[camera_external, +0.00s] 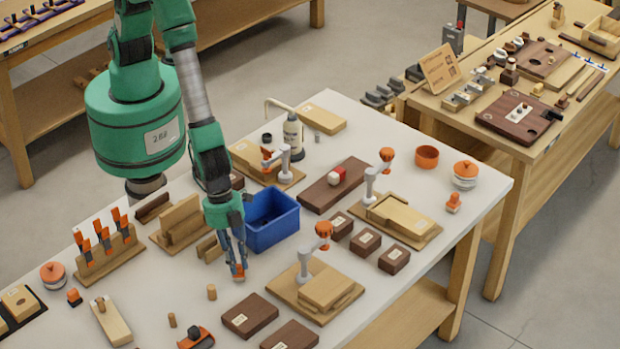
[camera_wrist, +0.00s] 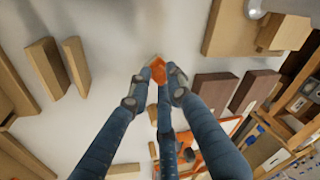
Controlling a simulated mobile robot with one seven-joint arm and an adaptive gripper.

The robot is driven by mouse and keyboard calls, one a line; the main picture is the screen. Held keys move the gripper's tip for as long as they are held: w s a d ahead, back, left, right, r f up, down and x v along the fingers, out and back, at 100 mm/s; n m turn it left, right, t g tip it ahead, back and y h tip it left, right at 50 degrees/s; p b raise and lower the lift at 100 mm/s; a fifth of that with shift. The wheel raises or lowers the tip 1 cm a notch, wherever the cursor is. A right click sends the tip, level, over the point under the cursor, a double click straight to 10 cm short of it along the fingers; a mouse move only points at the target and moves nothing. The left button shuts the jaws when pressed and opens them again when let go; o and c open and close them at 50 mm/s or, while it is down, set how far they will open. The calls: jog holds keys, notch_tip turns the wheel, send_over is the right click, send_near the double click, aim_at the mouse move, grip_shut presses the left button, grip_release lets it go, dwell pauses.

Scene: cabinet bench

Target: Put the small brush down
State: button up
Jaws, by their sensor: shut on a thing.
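My gripper (camera_external: 239,272) points down low over the white bench, just in front of the blue bin. Its blue fingers are shut on a small orange and wood-coloured thing, which I take to be the small brush (camera_external: 238,279). In the wrist view the brush (camera_wrist: 158,70) shows as an orange piece between the fingertips (camera_wrist: 158,78). The fingers hide much of it. I cannot tell whether its underside touches the bench.
The blue bin (camera_external: 270,233) stands just behind my gripper. A small wooden peg (camera_external: 212,292) stands to its left, and dark wooden blocks (camera_external: 250,315) lie in front. A board with a lamp-like stand (camera_external: 304,265) is to the right. Bare bench lies around the fingertips.

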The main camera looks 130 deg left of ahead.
dwell(0.3)
jog(key=o, duration=0.9)
jog(key=shift+r, duration=0.15)
jog(key=shift+p+v, duration=0.85)
jog(key=shift+v, duration=5.1)
jog(key=shift+w, duration=0.1)
